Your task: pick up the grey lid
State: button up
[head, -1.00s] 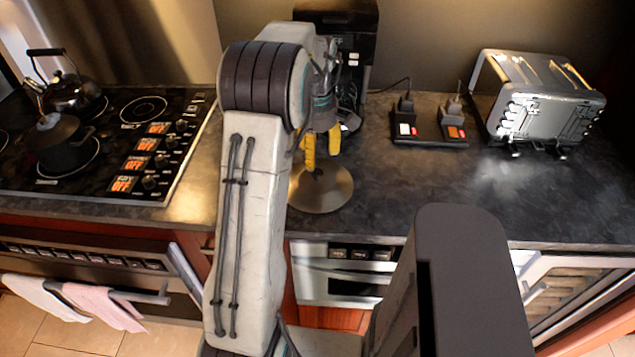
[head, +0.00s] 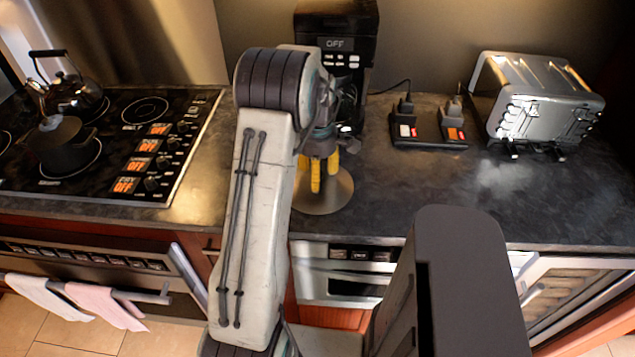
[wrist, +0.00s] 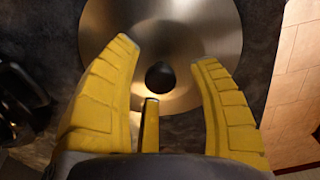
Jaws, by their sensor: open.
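The grey lid (head: 335,199) is a round metallic disc lying on the dark counter near its front edge, in front of the coffee maker. In the wrist view the lid (wrist: 200,30) fills the upper middle, with a round black knob (wrist: 160,77) at its centre. My gripper (head: 324,190) has yellow fingers pointing down over the lid and hides part of it in the head view. In the wrist view my gripper (wrist: 163,65) is open and empty, with its fingers spread to either side of the knob. I cannot tell how far above the lid the fingertips are.
A black coffee maker (head: 337,25) stands behind my gripper. A stove with a kettle (head: 75,95) and a dark pot (head: 60,148) is at the left. A toaster (head: 540,105) and a power strip (head: 430,133) are at the right. The right front counter is clear.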

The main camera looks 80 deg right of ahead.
jog(key=shift+f, duration=0.3)
jog(key=shift+c, duration=0.3)
grip_shut()
